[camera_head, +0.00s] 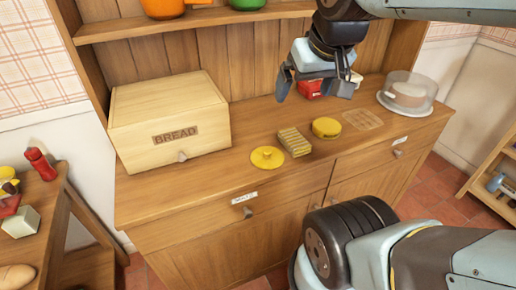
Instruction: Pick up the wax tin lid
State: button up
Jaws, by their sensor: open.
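A flat round yellow lid with a small knob on top, which looks like the wax tin lid (267,157), lies on the wooden counter in front of the bread box. A round yellow tin (326,128) stands to its right, beyond a striped block-like item (294,142). My gripper (314,86) is open and points down over the back of the counter, above and to the right of the lid and apart from it. Nothing shows held between its fingers. A red item (309,90) shows behind the fingers, partly hidden by them.
A wooden bread box (170,118) stands left of the lid. A glass-domed dish (408,92) stands at the right end, and a flat tan square (362,119) lies near it. A shelf with orange and green pots is above. The counter's front edge (245,184) is clear.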

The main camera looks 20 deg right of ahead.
aim_at(263, 157)
jog(key=k, duration=1.2)
jog(key=z, duration=0.55)
jog(key=i, duration=0.8)
jog(key=u, duration=0.25)
